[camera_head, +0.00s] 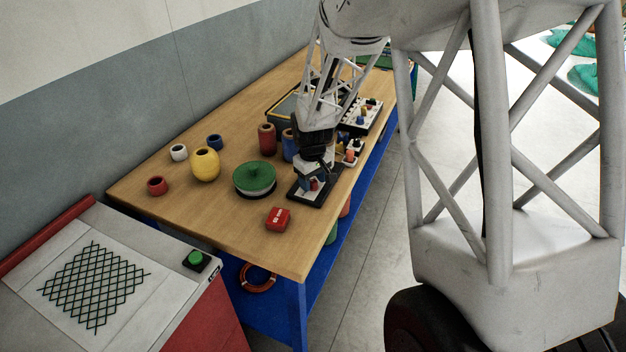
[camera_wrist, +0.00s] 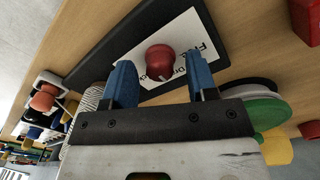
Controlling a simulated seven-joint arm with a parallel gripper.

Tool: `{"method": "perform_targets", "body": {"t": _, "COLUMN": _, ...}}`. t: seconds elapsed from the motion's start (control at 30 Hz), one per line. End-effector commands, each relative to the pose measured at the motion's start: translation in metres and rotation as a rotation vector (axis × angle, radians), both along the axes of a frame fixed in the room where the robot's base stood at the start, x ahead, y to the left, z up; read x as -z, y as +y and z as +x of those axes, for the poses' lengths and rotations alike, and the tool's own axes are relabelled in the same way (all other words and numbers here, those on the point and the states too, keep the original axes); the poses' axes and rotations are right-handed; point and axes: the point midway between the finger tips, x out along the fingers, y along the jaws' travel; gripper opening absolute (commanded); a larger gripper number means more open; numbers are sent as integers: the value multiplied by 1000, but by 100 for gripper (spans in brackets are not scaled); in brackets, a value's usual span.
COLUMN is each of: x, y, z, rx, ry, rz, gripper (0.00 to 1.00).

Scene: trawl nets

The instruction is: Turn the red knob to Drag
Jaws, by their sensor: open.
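The red knob (camera_wrist: 161,61) sits on a white label plate (camera_wrist: 203,45) set on a black base (camera_wrist: 108,42) on the workbench. A pale mark is on the knob's lower edge. My gripper (camera_wrist: 160,80) is open, its two blue fingers on either side of the knob, with visible gaps.
A green-lidded round pot (camera_head: 254,178) stands left of the knob's base, and a red box (camera_head: 278,218) lies in front. Red and blue spools (camera_head: 267,139) stand behind. Another panel with coloured knobs (camera_head: 351,152) is just beyond my gripper.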

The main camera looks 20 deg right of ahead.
Motion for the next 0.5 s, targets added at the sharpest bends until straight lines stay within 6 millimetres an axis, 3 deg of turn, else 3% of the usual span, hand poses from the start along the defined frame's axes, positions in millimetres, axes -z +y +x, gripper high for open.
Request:
{"method": "perform_targets", "body": {"t": 0.27, "x": -9, "y": 0, "z": 0, "rx": 0, "ry": -1, "rz": 0, "gripper": 53}}
{"method": "perform_targets", "body": {"t": 0.5, "x": -37, "y": 1, "z": 1, "rx": 0, "ry": -3, "rz": -1, "gripper": 53}}
